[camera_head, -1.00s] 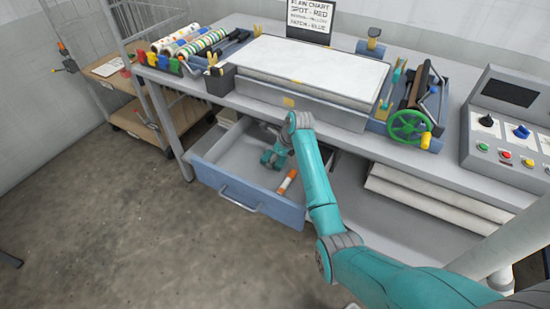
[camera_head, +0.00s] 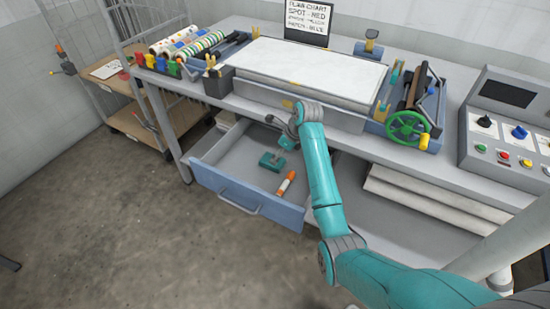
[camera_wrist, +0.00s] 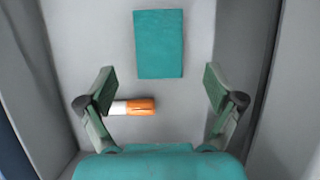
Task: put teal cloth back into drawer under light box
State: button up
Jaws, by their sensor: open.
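The teal cloth (camera_wrist: 158,44) lies flat as a rectangle on the grey floor of the open drawer. It also shows in the head view (camera_head: 271,161). The blue-fronted drawer (camera_head: 237,192) is pulled out under the white-topped light box (camera_head: 310,68). My gripper (camera_wrist: 158,82) is open and empty above the drawer floor. Its fingers are wide apart, and the cloth lies beyond the fingertips in the wrist view, not between them. In the head view my gripper (camera_head: 286,143) hangs inside the drawer, close to the cloth.
An orange and white stick (camera_wrist: 132,107) lies in the drawer, and its left end is behind a finger. The drawer walls stand close on both sides of my gripper. A green handwheel (camera_head: 407,127) and control panel (camera_head: 510,125) are on the bench at right.

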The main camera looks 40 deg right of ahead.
jog(key=s+d, duration=0.1)
jog(key=s, duration=0.2)
jog(key=s+d, duration=0.1)
jog(key=s, duration=0.3)
jog(key=s+d, duration=0.1)
jog(key=s, duration=0.2)
jog(key=shift+s+d+f, duration=0.25)
jog(key=shift+s+d, duration=0.1)
jog(key=shift+d, duration=0.05)
